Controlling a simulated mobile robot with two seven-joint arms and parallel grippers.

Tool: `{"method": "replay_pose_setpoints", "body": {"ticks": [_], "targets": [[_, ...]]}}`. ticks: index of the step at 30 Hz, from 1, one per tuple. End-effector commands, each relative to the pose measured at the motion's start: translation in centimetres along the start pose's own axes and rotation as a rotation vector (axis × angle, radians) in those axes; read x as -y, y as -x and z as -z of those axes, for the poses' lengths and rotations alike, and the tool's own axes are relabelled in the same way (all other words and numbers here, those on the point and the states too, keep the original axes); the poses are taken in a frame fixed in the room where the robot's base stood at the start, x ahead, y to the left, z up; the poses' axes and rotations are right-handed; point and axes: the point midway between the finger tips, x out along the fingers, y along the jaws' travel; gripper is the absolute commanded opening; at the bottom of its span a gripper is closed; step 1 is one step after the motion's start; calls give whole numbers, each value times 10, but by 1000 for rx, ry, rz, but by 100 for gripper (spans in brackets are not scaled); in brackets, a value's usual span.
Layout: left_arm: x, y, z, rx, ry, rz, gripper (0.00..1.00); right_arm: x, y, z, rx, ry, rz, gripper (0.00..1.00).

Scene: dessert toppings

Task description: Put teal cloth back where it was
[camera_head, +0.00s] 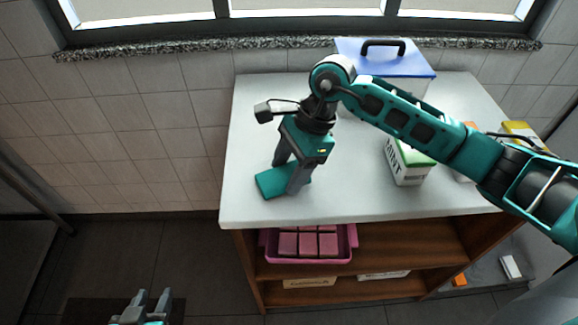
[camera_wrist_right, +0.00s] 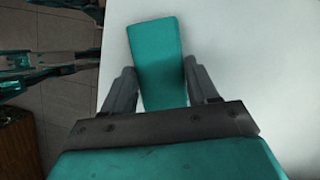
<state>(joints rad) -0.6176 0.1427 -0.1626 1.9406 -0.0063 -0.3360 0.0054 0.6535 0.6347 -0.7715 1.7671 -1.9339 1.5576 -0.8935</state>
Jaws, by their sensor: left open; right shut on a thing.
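The teal cloth (camera_head: 270,184) is a flat folded rectangle at the front left of the white counter top. My right gripper (camera_head: 288,183) points down over it and is shut on it. In the right wrist view the cloth (camera_wrist_right: 158,62) lies between the two grey fingers (camera_wrist_right: 162,88) and extends past their tips. I cannot tell whether the cloth rests on the counter or is just above it. My left gripper (camera_head: 142,305) is open and empty at the bottom left, low and away from the counter.
A white box with a blue lid and black handle (camera_head: 372,60) stands at the back of the counter (camera_head: 255,120). A white and green mint carton (camera_head: 408,165) stands right of my right gripper. Below, a shelf holds a pink tray (camera_head: 350,255) with pink boxes.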

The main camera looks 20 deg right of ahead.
Motion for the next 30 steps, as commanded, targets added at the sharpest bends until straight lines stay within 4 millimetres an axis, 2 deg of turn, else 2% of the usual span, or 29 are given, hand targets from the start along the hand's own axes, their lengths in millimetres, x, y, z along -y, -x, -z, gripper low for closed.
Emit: {"method": "replay_pose_setpoints", "body": {"ticks": [1, 2, 9, 20, 23, 30], "targets": [[0, -2, -3, 0, 0, 0, 43, 0, -3, 1, 0, 0, 0, 34], [0, -1, -2, 1, 0, 0, 43, 0, -1, 1, 0, 0, 0, 61], [-1, 1, -5, 7, 1, -1, 43, 0, -1, 0, 0, 0, 0, 84], [-1, 4, -2, 10, 2, -2, 43, 0, 6, -1, -1, -1, 2, 84], [-1, 3, -4, 9, 2, -2, 43, 1, 22, 0, -2, 0, 5, 84], [-1, 2, -5, 9, 2, -2, 43, 1, 75, 0, -3, -1, 6, 84]]}}
